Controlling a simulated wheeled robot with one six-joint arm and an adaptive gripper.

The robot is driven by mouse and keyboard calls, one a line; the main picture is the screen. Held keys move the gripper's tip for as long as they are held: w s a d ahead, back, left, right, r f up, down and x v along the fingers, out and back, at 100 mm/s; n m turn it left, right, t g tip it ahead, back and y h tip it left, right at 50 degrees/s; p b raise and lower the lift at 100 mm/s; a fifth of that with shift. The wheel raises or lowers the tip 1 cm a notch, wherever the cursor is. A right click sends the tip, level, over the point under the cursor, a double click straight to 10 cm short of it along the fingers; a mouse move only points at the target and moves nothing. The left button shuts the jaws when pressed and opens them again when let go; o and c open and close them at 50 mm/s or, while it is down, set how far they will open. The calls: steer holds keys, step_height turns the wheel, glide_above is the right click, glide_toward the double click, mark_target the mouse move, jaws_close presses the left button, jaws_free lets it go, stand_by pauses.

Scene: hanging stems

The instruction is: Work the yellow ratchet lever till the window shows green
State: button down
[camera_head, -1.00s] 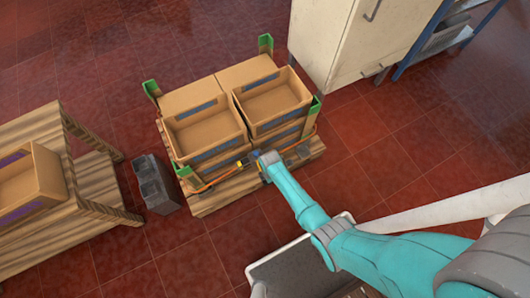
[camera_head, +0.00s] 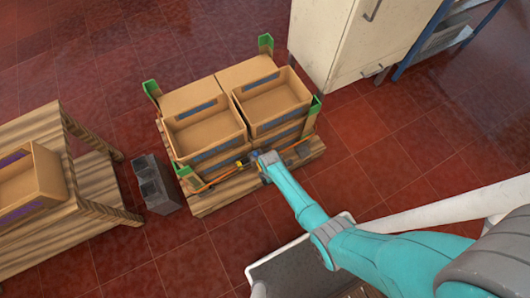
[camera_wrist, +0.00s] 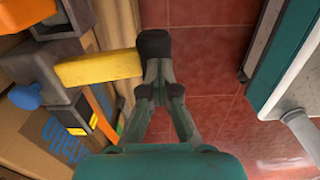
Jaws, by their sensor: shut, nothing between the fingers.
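The yellow lever (camera_wrist: 98,69) sticks out sideways from the dark ratchet body (camera_wrist: 38,70) in the wrist view. My gripper (camera_wrist: 155,45) is shut and empty. Its dark fingertips are at the free end of the lever and appear to touch it; I cannot tell how firmly. A small dark block with a yellow mark (camera_wrist: 78,131) sits below the lever. I cannot tell whether it is the window, and I see no green on it. In the head view the gripper (camera_head: 264,160) is at the front side of the crate stack, and the ratchet is too small to make out.
An orange strap (camera_head: 213,182) runs along the front of the stacked cardboard boxes (camera_head: 205,130) on a wooden pallet (camera_head: 225,193). Green corner guards (camera_head: 315,104) stand at the corners. A grey block (camera_head: 155,183) and wooden table stand left, a cabinet (camera_head: 345,40) behind.

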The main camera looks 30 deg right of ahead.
steer(key=shift+w+f, duration=0.15)
steer(key=shift+f, duration=0.7)
steer(key=shift+w+f, duration=0.3)
steer(key=shift+f, duration=0.25)
steer(key=shift+r, duration=0.1)
steer(key=shift+s+r, duration=0.25)
steer(key=shift+r, duration=0.45)
steer(key=shift+s+r, duration=0.25)
steer(key=shift+r, duration=0.45)
